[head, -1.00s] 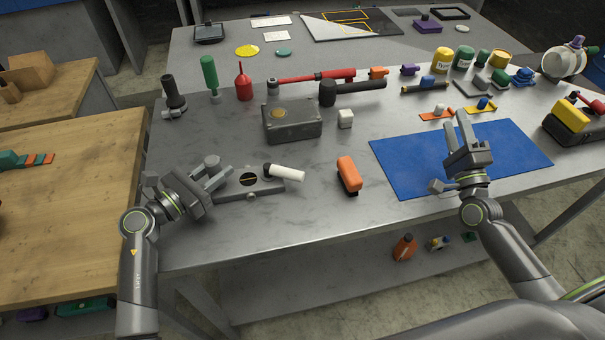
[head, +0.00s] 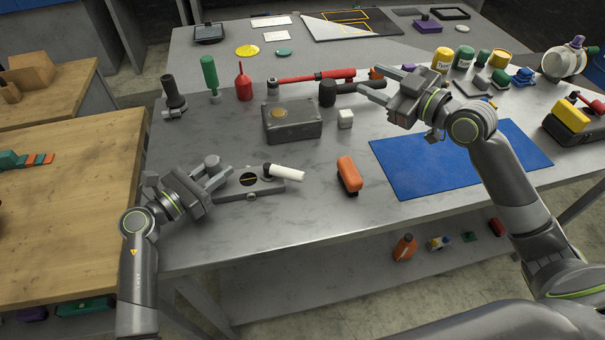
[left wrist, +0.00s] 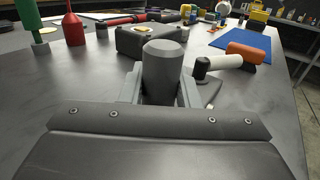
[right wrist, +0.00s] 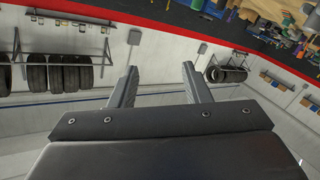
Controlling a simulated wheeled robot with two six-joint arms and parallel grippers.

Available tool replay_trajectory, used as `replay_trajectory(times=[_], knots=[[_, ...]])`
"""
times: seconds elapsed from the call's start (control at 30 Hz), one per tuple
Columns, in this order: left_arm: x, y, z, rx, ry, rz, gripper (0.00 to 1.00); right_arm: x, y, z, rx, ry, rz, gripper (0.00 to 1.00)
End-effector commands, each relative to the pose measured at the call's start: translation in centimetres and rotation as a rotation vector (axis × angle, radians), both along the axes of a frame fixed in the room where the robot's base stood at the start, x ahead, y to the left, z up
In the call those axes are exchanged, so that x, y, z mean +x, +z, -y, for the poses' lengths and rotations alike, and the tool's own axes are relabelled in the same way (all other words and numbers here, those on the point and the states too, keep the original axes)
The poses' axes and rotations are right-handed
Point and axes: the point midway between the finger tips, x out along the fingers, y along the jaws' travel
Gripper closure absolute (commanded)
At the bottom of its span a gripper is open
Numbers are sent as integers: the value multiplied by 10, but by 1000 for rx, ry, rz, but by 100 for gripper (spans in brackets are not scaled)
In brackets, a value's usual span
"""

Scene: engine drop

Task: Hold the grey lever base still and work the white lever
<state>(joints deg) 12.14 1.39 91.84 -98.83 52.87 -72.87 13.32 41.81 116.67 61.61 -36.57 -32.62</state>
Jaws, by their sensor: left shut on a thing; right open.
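The grey lever base (head: 250,186) lies flat on the metal table at the left front, with a dark slot in its top. The white lever (head: 288,173) points right from a black hub on the base; it also shows in the left wrist view (left wrist: 227,61). My left gripper (head: 219,178) is shut on the upright grey post (head: 212,162) at the base's left end. The post stands between the fingers in the left wrist view (left wrist: 164,70). My right gripper (head: 372,83) is open, empty and raised above the table, right of the lever.
An orange-topped block (head: 349,174) lies right of the lever. A grey metal box (head: 292,121) and a small white cube (head: 345,118) stand behind it. The blue mat (head: 420,165) lies at the right. Tools and jars line the back.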

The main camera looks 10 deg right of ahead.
Motion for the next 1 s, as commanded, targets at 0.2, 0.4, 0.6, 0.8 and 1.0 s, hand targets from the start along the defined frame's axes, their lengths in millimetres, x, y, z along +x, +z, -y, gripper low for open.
replay_trajectory(times=[0.2, 0.4, 0.6, 0.8, 1.0], knots=[[0, 0, 0, 0, 1, 0, 100, -58, -80, -42, -123, 167, -150, 57], [0, 0, 0, 0, 0, 0, 100, -107, -122, -71, -143, 296, -241, 57], [0, 0, 0, 0, 0, 0, 100, -122, -135, -81, -149, 341, -262, 57], [0, 0, 0, 0, 0, 0, 100, -112, -141, -94, -145, 341, -261, 57], [0, 0, 0, 0, 0, 0, 100, -96, -150, -114, -143, 340, -261, 57]])
